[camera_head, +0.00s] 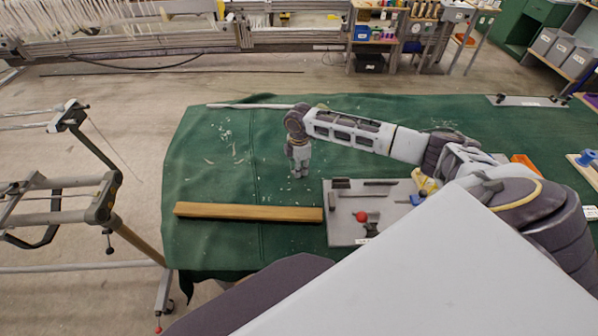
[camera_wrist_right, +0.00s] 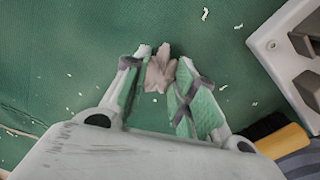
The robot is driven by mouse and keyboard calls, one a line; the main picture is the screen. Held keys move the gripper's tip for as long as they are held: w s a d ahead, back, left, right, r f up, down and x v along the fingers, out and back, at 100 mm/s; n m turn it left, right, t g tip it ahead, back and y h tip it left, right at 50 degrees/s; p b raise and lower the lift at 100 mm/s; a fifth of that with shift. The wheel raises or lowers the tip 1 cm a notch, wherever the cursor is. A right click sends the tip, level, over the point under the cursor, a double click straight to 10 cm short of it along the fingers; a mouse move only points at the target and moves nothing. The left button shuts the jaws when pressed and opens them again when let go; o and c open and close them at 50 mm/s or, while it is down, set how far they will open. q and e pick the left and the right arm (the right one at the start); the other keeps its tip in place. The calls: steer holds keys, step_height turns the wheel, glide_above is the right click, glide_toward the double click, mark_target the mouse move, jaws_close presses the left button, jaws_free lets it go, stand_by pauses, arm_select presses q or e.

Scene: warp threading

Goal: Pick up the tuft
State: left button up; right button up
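A small pale pink tuft (camera_wrist_right: 159,73) shows in the right wrist view, between the two fingertips of my right gripper. My right gripper (camera_wrist_right: 165,82) has green-padded fingers that stand apart with the tuft in the gap. The tuft looks very close to both fingertips; I cannot tell whether it touches them. In the head view my right gripper (camera_head: 299,170) points down at the green cloth, left of the grey tray. The tuft cannot be made out there. My left gripper is not in view.
The green cloth (camera_head: 215,185) covers the table and carries scattered white scraps. A wooden bar (camera_head: 248,212) lies in front of the gripper. A grey tray (camera_head: 345,234) with tools lies to its right. A pale rod (camera_head: 250,106) lies at the back edge.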

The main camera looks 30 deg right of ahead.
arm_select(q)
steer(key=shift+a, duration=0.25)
arm_select(e)
steer(key=shift+r, duration=0.15)
steer(key=shift+r, duration=0.6)
step_height(320, 180, up, 7)
steer(key=shift+f, duration=0.1)
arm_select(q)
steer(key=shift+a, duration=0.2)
arm_select(e)
steer(key=shift+r, duration=0.85)
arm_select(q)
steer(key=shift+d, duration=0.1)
